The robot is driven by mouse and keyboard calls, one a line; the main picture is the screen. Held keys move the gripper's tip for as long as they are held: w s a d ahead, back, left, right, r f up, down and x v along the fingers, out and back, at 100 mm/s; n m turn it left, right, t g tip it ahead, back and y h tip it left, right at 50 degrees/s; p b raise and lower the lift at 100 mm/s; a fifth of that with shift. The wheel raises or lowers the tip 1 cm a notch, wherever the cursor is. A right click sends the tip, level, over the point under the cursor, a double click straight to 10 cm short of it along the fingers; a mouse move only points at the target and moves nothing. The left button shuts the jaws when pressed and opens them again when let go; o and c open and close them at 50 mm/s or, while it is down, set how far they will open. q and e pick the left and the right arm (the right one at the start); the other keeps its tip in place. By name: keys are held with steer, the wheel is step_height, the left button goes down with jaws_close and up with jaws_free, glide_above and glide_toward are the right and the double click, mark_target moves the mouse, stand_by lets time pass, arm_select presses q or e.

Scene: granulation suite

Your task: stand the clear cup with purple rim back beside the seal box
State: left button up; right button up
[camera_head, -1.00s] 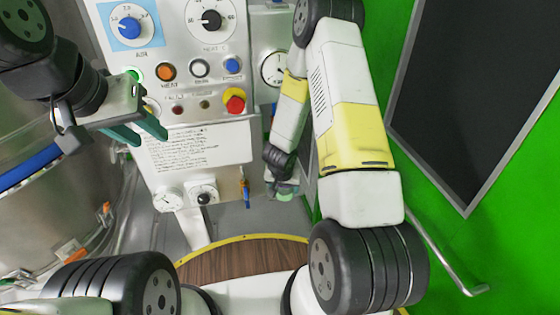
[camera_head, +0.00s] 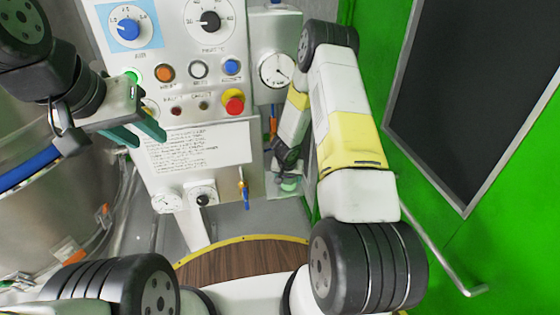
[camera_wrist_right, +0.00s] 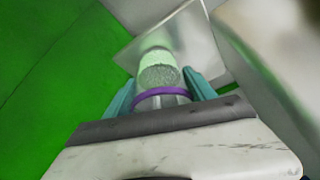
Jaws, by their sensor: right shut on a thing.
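The clear cup with purple rim (camera_wrist_right: 162,96) is between the teal fingers of my right gripper (camera_wrist_right: 163,95) in the right wrist view, and the gripper is shut on it. Grainy grey matter shows within the cup, and its far part looks pale green. In the head view my right gripper (camera_head: 288,182) is small and partly hidden by its own arm; the cup there is too small to make out clearly. My left gripper (camera_head: 138,133) is open and empty in front of the control panel. I cannot make out the seal box.
A pale metal plate (camera_wrist_right: 185,35) lies beyond the cup in the right wrist view; contact cannot be told. The control panel (camera_head: 190,140) with knobs and buttons stands ahead. A steel vessel (camera_head: 40,215) is at left, a green wall (camera_head: 500,240) at right.

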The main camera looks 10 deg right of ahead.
steer(key=shift+f, duration=0.15)
steer(key=o, duration=1.6)
steer(key=v, duration=1.2)
